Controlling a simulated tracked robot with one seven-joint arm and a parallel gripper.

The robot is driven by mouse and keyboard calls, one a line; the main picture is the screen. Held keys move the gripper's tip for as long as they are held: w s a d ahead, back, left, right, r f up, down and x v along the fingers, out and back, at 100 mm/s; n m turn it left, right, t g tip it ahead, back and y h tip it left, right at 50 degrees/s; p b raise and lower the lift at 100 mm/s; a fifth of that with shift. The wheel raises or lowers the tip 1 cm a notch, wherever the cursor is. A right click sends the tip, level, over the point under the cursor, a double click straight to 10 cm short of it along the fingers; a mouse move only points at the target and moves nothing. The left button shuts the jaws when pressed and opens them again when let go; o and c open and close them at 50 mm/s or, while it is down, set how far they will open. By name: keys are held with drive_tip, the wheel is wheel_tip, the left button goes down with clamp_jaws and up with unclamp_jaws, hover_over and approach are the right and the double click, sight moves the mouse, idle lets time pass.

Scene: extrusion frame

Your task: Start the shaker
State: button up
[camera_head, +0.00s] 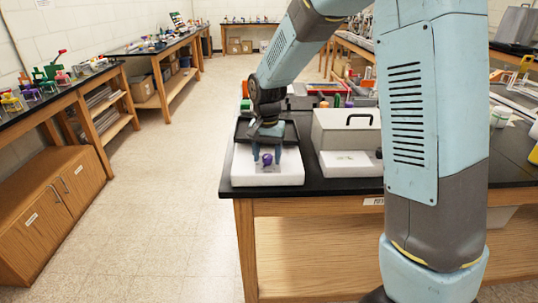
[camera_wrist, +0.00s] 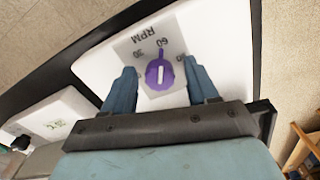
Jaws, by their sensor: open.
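The shaker (camera_head: 268,172) is a white box with a dark tray on top, standing at the left front corner of the black bench. Its purple knob (camera_head: 267,159) is on the front face, and it shows large in the wrist view (camera_wrist: 160,73) on a grey dial plate (camera_wrist: 148,47) marked RPM, 30 and 60. The knob's pointer is toward the 60 mark. My gripper (camera_head: 267,155) is open, its two blue fingers on either side of the knob. In the wrist view my gripper (camera_wrist: 160,85) shows gaps between both fingers and the knob.
A white box with a grey lid and black handle (camera_head: 346,128) stands to the right of the shaker on the black bench top (camera_head: 310,183). Coloured items stand behind them. The floor (camera_head: 160,210) to the left is clear. Side benches carry small coloured stands (camera_head: 55,75).

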sight(269, 156)
drive_tip(key=shift+r, duration=0.1)
wheel_tip(269, 156, up, 14)
drive_tip(key=shift+f, duration=0.25)
idle(0.4)
drive_tip(key=s+d+r+n+t, duration=0.1)
drive_tip(key=s+d+r+t, duration=0.15)
drive_tip(key=s+d, duration=0.35)
drive_tip(key=s+d+r+n+t, duration=0.1)
drive_tip(key=s+d+r, duration=0.3)
drive_tip(key=s+d, duration=0.3)
drive_tip(key=s+d+f+n+t, duration=0.1)
drive_tip(key=s+d, duration=0.5)
drive_tip(key=s, duration=0.6)
drive_tip(key=shift+s+d+f+t, duration=0.15)
drive_tip(key=shift+s+f+t, duration=0.1)
drive_tip(key=shift+t, duration=0.3)
